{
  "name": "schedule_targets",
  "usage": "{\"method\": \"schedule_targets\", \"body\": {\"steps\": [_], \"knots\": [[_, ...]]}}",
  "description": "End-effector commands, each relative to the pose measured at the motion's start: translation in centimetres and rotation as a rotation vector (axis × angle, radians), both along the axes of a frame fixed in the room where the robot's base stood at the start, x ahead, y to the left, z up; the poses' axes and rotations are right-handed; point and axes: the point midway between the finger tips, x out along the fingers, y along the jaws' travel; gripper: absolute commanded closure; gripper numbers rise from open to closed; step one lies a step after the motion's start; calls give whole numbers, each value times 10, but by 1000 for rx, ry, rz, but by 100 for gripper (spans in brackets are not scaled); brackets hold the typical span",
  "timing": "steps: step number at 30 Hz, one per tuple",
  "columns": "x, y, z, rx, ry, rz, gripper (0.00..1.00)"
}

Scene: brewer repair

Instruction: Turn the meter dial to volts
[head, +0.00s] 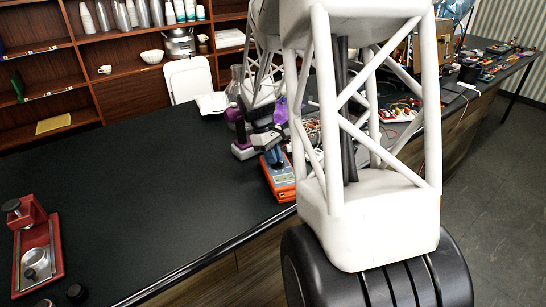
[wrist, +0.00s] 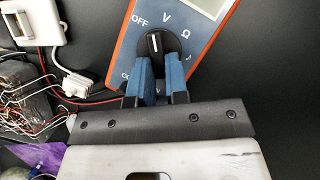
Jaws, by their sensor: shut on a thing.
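The meter (head: 284,188) is orange with a blue face and lies on the dark bench near its front edge. In the wrist view the meter (wrist: 196,47) shows the labels OFF, V and Ω around a black dial (wrist: 139,44). The dial's white mark points roughly up in the picture, between OFF and V; its exact setting is hard to tell. My gripper (wrist: 158,66) has its blue fingers shut on the dial from either side. In the head view my gripper (head: 273,156) is over the meter, and the dial is hidden.
A white device (wrist: 34,22) and red and white wires lie left of the meter in the wrist view, with a purple thing below. A red-based machine (head: 38,250) stands at the bench's left. The bench between is clear. Shelves stand behind.

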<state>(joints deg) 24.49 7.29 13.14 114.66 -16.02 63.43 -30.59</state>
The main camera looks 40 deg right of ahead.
Motion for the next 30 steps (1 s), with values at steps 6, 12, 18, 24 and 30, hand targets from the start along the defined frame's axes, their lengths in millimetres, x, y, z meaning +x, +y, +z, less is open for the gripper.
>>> {"method": "schedule_targets", "body": {"steps": [6,12,18,24,30], "knots": [[0,-4,0,0,0,-177,100],[1,-5,0,-1,-1,-292,100],[0,-6,1,-1,-1,-349,100],[1,-7,1,0,-1,-361,100],[1,-6,0,0,-1,-361,100]]}}
